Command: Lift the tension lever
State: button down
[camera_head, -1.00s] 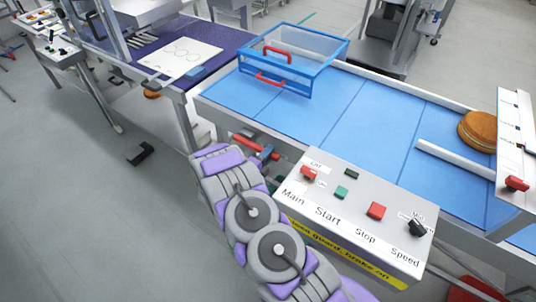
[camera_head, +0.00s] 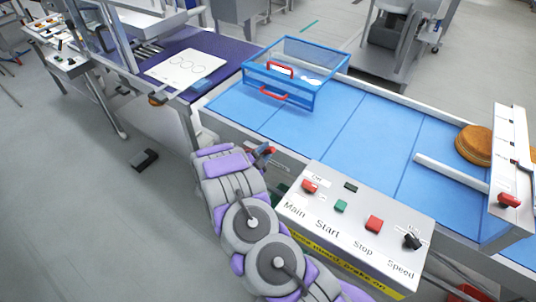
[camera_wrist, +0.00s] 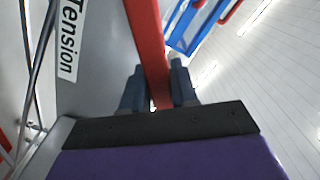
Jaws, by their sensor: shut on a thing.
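The tension lever (camera_wrist: 148,45) is a flat red bar. In the wrist view it runs from the top edge down between the two dark fingers of my gripper (camera_wrist: 158,92), beside a grey panel with a "Tension" label (camera_wrist: 70,35). My gripper is shut on the lever, with a finger on each side. In the head view a small red part of the lever (camera_head: 271,150) shows at the conveyor's near side, just beyond my wrist. My arm hides most of it, and its pivot cannot be seen.
A control box (camera_head: 350,225) with red, green and black controls stands right of my arm. Behind is the blue conveyor belt (camera_head: 375,135) with a blue-framed clear guard (camera_head: 262,72) and a brown round (camera_head: 473,145). A black pedal (camera_head: 144,160) lies on the floor at left.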

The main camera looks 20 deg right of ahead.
jog(key=w+a+r+n+p, duration=0.1)
jog(key=w+r+n+p, duration=0.1)
jog(key=n, duration=0.1)
jog(key=w+a+r+n, duration=0.1)
jog(key=w+r+n, duration=0.1)
jog(key=shift+a+p, duration=0.35)
jog(key=shift+p, duration=0.05)
jog(key=shift+w+a+r+n+p, duration=0.25)
jog(key=shift+w+a+n, duration=0.2)
jog(key=shift+w+n, duration=0.3)
jog(key=shift+w+a+r+n+p, duration=0.1)
jog(key=shift+w+a+n+p, duration=0.25)
jog(key=shift+n, duration=0.6)
jog(key=shift+w+a, duration=0.1)
jog(key=shift+w, duration=0.1)
jog(key=c, duration=1.3)
grip_release()
jog(key=shift+o, duration=1.4)
jog(key=shift+w+f, duration=0.1)
jog(key=shift+w, duration=0.05)
jog(key=shift+o, duration=0.3)
jog(key=v, duration=1.7)
jog(key=shift+s, duration=0.25)
jog(key=shift+a, duration=0.15)
